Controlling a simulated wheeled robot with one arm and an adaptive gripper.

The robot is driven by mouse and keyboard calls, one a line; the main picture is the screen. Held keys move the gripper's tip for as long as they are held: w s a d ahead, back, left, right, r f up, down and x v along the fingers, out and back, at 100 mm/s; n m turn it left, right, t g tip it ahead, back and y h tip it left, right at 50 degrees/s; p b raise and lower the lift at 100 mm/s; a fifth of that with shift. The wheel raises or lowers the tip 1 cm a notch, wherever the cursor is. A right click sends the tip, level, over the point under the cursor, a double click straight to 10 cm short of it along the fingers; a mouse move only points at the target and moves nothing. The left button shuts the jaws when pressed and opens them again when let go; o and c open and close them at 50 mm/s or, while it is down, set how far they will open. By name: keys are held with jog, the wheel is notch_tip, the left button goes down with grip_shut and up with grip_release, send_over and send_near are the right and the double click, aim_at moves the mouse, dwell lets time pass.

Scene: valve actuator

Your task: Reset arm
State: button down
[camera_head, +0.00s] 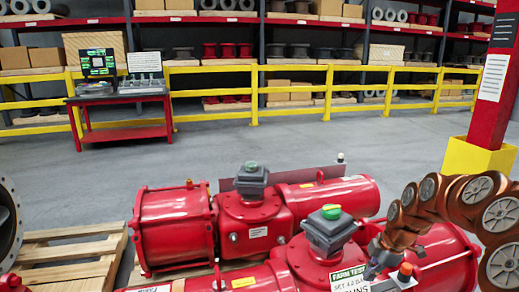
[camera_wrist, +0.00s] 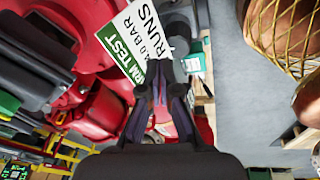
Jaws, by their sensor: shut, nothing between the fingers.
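My arm (camera_head: 455,200), copper-coloured with grey round joint caps, reaches in from the right in the head view. The wrist view shows my gripper (camera_wrist: 163,90) with dark fingers shut and empty. The tag (camera_wrist: 135,38) hangs just ahead of them there; I cannot tell whether they touch it. The nearer actuator has a grey top box with a green cap (camera_head: 331,211). A second red actuator (camera_head: 175,222) lies behind it.
A wooden pallet (camera_head: 65,258) is at the left. A yellow-based red post (camera_head: 480,157) stands at the right. A red workstation table (camera_head: 122,101) and yellow railing (camera_head: 300,90) stand before stocked shelves. The grey floor (camera_head: 250,150) between is clear.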

jog(key=s+a+r+m+g, duration=0.1)
jog(key=s+a+r+m, duration=0.2)
jog(key=s+a, duration=0.45)
jog(key=s+a+r+m+g, duration=0.1)
jog(key=s+a+r+m, duration=0.1)
jog(key=s+a+m, duration=0.35)
jog(key=s+a+m+g+h, duration=0.2)
jog(key=s+m, duration=0.6)
jog(key=s, duration=1.3)
jog(key=s+p+v, duration=0.2)
jog(key=p+v, duration=1)
jog(key=v, duration=0.1)
jog(key=s+r+p+v, duration=0.1)
jog(key=s+p+v, duration=0.2)
jog(key=p+v, duration=1)
jog(key=shift+s+a+m+t, duration=0.2)
jog(key=shift+s+m+t, duration=0.15)
jog(key=shift+s, duration=0.3)
jog(key=shift+a, duration=0.15)
